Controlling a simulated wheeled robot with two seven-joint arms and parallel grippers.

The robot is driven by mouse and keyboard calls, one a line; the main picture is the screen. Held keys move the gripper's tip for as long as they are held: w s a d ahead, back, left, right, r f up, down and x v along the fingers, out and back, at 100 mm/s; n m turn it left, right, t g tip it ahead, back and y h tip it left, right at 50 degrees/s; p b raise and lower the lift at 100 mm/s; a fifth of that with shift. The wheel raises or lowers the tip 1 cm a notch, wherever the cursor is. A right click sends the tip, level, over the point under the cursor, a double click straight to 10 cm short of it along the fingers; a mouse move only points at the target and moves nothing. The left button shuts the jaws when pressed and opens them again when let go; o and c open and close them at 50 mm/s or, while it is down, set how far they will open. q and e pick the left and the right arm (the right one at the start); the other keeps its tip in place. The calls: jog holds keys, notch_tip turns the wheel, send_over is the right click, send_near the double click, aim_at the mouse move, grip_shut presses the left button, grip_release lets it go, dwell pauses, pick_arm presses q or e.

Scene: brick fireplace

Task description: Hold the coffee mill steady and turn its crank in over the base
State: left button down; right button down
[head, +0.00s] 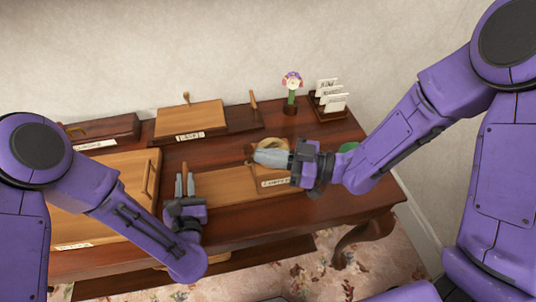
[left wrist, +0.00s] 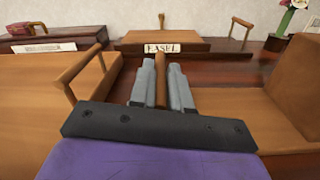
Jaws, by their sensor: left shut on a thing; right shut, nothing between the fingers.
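The coffee mill (head: 270,182) is a wooden box with a label on its front and a round tan top (head: 273,144); its side shows at the right edge of the left wrist view (left wrist: 299,85). A flat wooden board (head: 225,188) extends left from it. My left gripper (head: 185,180) is shut on an upright wooden post (left wrist: 161,82) at that board's left end. My right gripper (head: 257,157) is shut and empty over the mill's top. A small dark knob (head: 248,150), perhaps of the crank, shows by its fingertips. The right hand hides much of the mill's top.
A labelled easel (head: 190,118) lies behind. A flower vase (head: 291,95) and card rack (head: 329,105) stand at the back right. A wooden panel with a handle (head: 110,195) and a dark box (head: 103,130) lie left. A green thing (head: 348,147) is partly hidden by my right arm.

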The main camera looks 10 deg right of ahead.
pick_arm(q)
jog(key=shift+d, duration=0.1)
pick_arm(e)
jog(key=shift+w+a, duration=0.2)
jog(key=shift+a, duration=0.15)
dwell(0.4)
pick_arm(q)
jog(key=shift+d, duration=0.1)
pick_arm(e)
jog(key=shift+x, duration=0.8)
jog(key=shift+w, duration=0.15)
pick_arm(q)
jog(key=shift+d, duration=0.15)
pick_arm(e)
jog(key=shift+a+f, duration=0.1)
jog(key=shift+a, duration=0.1)
pick_arm(q)
jog(key=shift+a, duration=0.3)
jog(key=c, duration=1)
grip_release()
pick_arm(e)
jog(key=v, duration=1.2)
jog(key=shift+w, duration=0.25)
jog(key=shift+d, duration=0.15)
